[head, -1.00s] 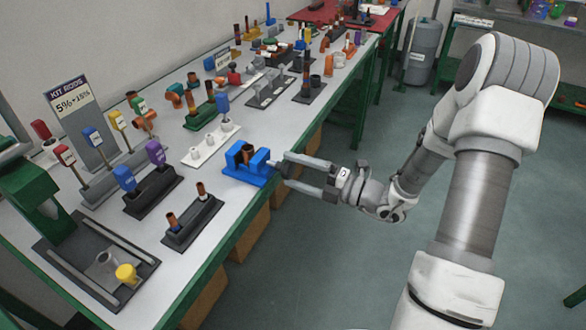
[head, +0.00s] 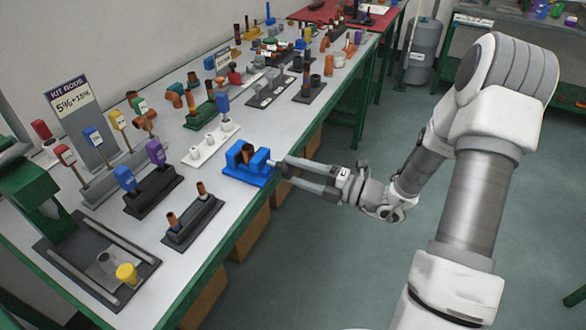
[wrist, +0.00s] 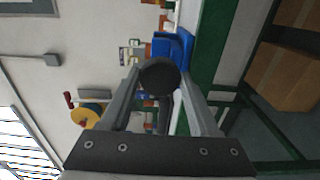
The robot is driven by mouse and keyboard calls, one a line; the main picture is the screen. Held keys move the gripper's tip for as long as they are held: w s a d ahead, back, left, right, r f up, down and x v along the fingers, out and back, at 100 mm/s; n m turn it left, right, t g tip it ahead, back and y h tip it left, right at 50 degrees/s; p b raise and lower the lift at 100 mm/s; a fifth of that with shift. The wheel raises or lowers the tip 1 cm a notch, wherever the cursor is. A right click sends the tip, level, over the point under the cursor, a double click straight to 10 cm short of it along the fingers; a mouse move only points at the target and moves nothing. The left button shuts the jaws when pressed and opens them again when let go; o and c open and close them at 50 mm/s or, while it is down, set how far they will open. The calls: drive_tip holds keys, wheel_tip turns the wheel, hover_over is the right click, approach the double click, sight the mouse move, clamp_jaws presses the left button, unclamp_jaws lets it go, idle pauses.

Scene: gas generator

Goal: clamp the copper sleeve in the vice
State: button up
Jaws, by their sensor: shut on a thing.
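The blue vice (head: 238,174) stands at the front edge of the bench, and part of it shows in the wrist view (wrist: 184,46). The copper sleeve (head: 247,149) sits between the vice's jaws and looks slightly tilted; I cannot tell whether both jaws touch it. My gripper (head: 276,166) is at the right side of the vice, level with its screw end. In the wrist view, its fingertips (wrist: 158,80) are shut on a dark round knob (wrist: 158,75), which appears to be the vice's handle. The knob hides part of the vice there.
A white rack (head: 208,150) stands behind the vice. A dark block (head: 192,224) with copper-topped pieces is to its front left, and a black holder with purple and blue handles (head: 152,190) is farther left. The floor (head: 300,260) right of the bench is clear.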

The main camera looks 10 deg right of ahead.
drive_tip(key=shift+m+p, duration=1.6)
drive_tip(key=shift+p, duration=1.4)
drive_tip(key=shift+m+p, duration=1.2)
drive_tip(key=shift+p, duration=0.5)
drive_tip(key=o, duration=1.4)
drive_tip(key=n, duration=0.5)
drive_tip(key=shift+n+b, duration=0.3)
drive_tip(key=c, duration=1.4)
